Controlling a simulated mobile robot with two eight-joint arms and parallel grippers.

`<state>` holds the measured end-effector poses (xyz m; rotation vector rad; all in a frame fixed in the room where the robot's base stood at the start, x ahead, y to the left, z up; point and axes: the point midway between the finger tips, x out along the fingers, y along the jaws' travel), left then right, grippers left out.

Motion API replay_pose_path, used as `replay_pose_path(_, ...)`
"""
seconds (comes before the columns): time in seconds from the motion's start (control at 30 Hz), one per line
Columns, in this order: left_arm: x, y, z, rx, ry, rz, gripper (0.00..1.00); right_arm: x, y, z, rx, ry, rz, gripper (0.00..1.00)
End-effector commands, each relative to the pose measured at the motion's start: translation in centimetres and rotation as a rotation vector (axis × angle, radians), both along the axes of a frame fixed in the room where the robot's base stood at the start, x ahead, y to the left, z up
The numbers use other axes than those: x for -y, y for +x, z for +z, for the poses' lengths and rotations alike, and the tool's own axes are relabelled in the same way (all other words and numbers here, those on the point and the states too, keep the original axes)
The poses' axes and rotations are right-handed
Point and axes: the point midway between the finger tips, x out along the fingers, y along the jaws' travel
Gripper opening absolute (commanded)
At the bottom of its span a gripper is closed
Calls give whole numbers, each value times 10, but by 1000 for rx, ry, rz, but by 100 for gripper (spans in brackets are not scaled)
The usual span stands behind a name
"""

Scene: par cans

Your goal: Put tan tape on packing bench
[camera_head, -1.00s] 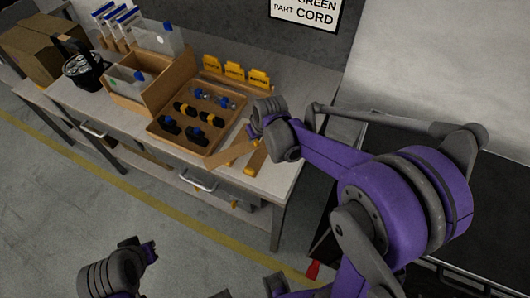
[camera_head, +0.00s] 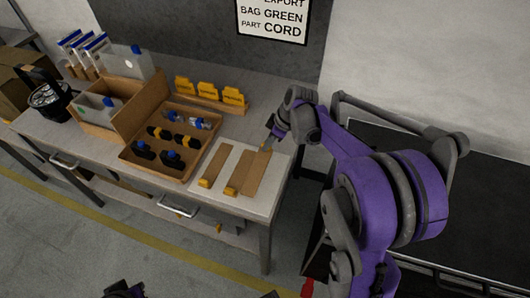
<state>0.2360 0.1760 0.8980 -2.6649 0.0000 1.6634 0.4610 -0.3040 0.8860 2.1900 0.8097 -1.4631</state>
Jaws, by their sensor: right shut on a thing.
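The packing bench (camera_head: 262,206) is a grey-topped table running from left to right. My right gripper (camera_head: 271,140) is over its right end.
A cardboard tray (camera_head: 190,150) holds several small bottles. An open carton (camera_head: 140,105) stands left of it. Yellow tags (camera_head: 208,96) stand in a holder behind. A dark lamp-like object (camera_head: 50,100) and a brown box (camera_head: 15,98) are at far left.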

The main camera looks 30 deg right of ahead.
Motion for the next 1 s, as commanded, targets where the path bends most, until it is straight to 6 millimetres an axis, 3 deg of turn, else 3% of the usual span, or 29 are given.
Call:
replay_pose_path(0.3,0,-1,-4,-2,0,0,0,0,0,-37,0,0,-1,0)
replay_pose_path(0.67,0,-1,-6,-3,0,0,0,0,0,-42,-1,0,-1,0)
replay_pose_path(0.7,0,-1,-6,-3,0,0,0,0,0,-42,-1,0,-1,22)
replay_pose_path(0.83,0,-1,-6,-2,0,0,0,0,0,-41,0,0,-1,45)
replay_pose_path(1.0,0,-1,-6,-2,0,0,0,0,0,-41,0,0,-1,48)
